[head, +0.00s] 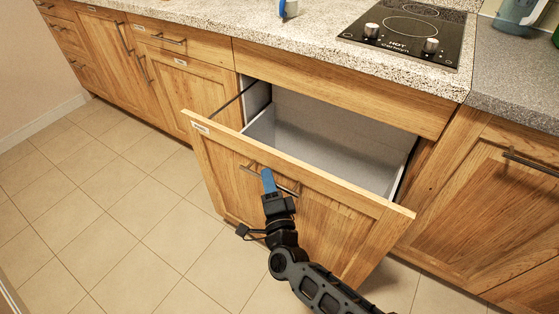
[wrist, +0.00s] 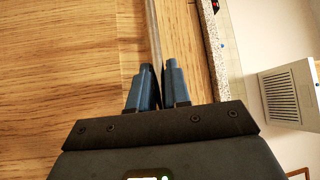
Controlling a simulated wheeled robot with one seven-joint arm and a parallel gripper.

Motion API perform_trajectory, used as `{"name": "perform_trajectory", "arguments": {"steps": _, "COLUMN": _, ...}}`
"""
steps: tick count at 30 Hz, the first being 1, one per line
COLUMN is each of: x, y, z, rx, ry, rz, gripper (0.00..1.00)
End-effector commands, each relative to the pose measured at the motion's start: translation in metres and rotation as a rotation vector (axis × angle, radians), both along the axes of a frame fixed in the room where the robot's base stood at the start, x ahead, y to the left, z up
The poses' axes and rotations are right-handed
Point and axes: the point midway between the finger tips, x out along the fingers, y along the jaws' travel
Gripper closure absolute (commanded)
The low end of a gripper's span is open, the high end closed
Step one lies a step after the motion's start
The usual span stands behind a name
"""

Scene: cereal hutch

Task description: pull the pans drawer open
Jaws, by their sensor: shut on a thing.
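The pans drawer (head: 300,205) stands pulled well out below the cooktop, and its grey inside looks empty. Its metal bar handle (head: 285,188) runs across the upper part of the wooden front. My gripper (head: 268,180) is at the handle, left of the middle of the front, with its blue fingers shut on the bar. In the wrist view my gripper (wrist: 157,85) has a finger on each side of the handle (wrist: 155,35), close to the wood. A small label sits at the drawer's upper left corner, too small to read.
A black cooktop (head: 405,30) with two knobs is set in the speckled counter (head: 310,35) above. A blue and white item (head: 289,8) stands on the counter. Closed cabinets (head: 515,170) flank the drawer. The tiled floor (head: 120,220) at left is clear.

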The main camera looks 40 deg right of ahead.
Motion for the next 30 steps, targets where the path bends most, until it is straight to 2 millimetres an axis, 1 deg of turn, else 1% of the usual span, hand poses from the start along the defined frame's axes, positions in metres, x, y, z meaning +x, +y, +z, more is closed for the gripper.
{"name": "perform_trajectory", "arguments": {"steps": 3, "x": -0.004, "y": 0.011, "z": 0.001, "rx": 0.001, "ry": 0.000, "rz": 0.000, "gripper": 1.00}}
{"name": "perform_trajectory", "arguments": {"steps": 7, "x": -0.007, "y": 0.018, "z": 0.000, "rx": 0.001, "ry": 0.002, "rz": -0.001, "gripper": 1.00}}
{"name": "perform_trajectory", "arguments": {"steps": 20, "x": -0.008, "y": 0.021, "z": -0.001, "rx": 0.002, "ry": 0.001, "rz": -0.001, "gripper": 1.00}}
{"name": "perform_trajectory", "arguments": {"steps": 21, "x": -0.008, "y": 0.021, "z": -0.001, "rx": 0.002, "ry": 0.001, "rz": -0.001, "gripper": 0.80}}
{"name": "perform_trajectory", "arguments": {"steps": 26, "x": -0.007, "y": 0.021, "z": -0.001, "rx": 0.001, "ry": 0.000, "rz": -0.001, "gripper": 0.65}}
{"name": "perform_trajectory", "arguments": {"steps": 30, "x": -0.007, "y": 0.021, "z": 0.000, "rx": 0.001, "ry": -0.001, "rz": -0.001, "gripper": 0.64}}
